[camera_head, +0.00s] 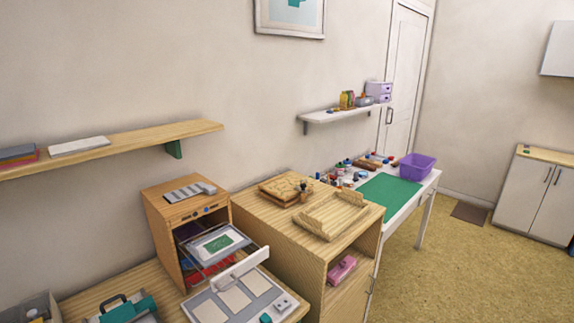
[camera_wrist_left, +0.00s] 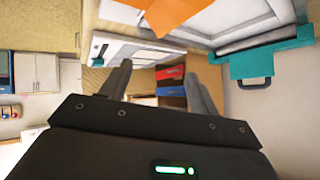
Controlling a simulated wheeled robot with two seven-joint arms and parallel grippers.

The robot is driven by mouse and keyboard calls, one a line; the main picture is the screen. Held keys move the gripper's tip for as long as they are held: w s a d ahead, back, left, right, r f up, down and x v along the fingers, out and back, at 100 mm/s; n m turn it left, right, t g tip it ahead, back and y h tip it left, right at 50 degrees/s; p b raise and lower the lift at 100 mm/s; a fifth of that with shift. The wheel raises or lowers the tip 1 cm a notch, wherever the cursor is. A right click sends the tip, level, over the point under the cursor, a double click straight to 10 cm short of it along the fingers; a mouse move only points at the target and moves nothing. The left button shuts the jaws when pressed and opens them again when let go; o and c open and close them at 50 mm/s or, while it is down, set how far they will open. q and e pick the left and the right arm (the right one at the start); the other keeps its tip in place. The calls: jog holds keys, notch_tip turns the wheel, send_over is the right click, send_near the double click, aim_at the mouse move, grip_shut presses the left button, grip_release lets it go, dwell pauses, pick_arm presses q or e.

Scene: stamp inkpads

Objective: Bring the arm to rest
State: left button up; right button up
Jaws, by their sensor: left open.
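My left gripper (camera_wrist_left: 160,84) shows in the left wrist view, its two dark fingers spread apart with nothing visible between them. Beyond the fingers is an open wooden cubby holding a red and a blue inkpad (camera_wrist_left: 172,85). In the head view neither gripper nor arm shows. There, a wooden cabinet (camera_head: 160,215) stands on the bench, with a pulled-out tray (camera_head: 262,257) holding a white card with a green patch. Red and purple items show inside the cabinet, partly hidden by the tray.
A wooden cabinet with a rack (camera_head: 330,222) stands to the right. Beyond it is a white table with a green mat (camera_head: 389,191) and purple bin (camera_head: 418,166).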

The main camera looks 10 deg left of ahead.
pick_arm(q)
jog(key=s+d+f+n+g+h, duration=0.1)
jog(key=s+d+f+g, duration=0.2)
jog(key=s+d, duration=0.4)
jog(key=s+d+f+g, duration=0.2)
jog(key=s+d+g, duration=0.2)
jog(key=s+d, duration=0.2)
notch_tip(320, 180, down, 26)
jog(key=s+g, duration=0.1)
jog(key=s, duration=0.1)
jog(key=s+a+f+g, duration=0.1)
jog(key=s+a+f, duration=0.1)
jog(key=s+f, duration=1.4)
jog(key=shift+a, duration=0.3)
jog(key=shift+c, duration=0.2)
